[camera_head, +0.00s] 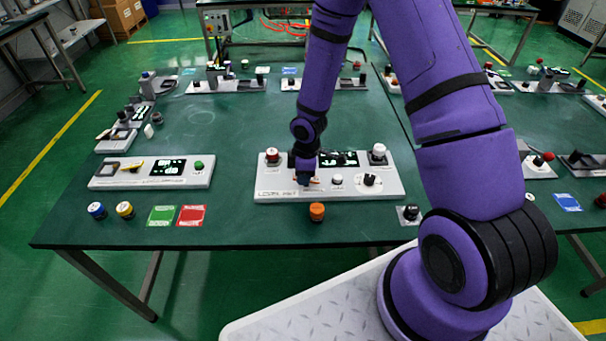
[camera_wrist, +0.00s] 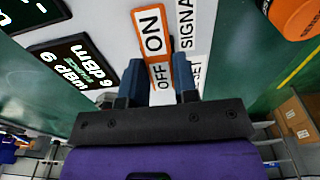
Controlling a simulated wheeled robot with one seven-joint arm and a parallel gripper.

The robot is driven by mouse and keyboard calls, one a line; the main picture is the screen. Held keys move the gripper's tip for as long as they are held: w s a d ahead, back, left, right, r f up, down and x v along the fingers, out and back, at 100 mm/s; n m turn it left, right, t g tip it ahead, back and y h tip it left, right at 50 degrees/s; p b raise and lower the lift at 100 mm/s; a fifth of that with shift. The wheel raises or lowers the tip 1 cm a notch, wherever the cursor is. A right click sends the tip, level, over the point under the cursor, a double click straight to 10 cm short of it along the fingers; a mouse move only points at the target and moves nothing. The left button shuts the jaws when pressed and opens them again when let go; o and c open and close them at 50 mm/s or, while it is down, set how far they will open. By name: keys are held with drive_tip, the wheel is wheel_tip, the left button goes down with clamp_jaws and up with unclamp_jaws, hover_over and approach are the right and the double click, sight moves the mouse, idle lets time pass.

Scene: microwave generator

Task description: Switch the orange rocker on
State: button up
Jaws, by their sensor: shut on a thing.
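The orange rocker (camera_wrist: 153,35) shows in the wrist view as an orange-framed switch with white faces marked ON and OFF, set in a light panel. My gripper (camera_wrist: 159,82) is over its OFF end, one dark finger on each side, shut on the rocker. The ON end sticks out beyond the fingers. Which way the rocker is tilted is hard to tell. In the head view my gripper (camera_head: 306,180) points down at the left part of the white panel (camera_head: 275,190) and hides most of the rocker.
An orange round button (camera_head: 317,211) stands in front. Another panel (camera_head: 200,180) lies left. Green table (camera_head: 235,140) between them is clear.

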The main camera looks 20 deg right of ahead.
drive_tip(key=o, duration=0.9)
drive_tip(key=shift+r, duration=0.15)
drive_tip(key=r, duration=1)
drive_tip(key=shift+s+d+r, duration=0.2)
drive_tip(key=shift+d+r, duration=0.05)
drive_tip(key=shift+d, duration=0.15)
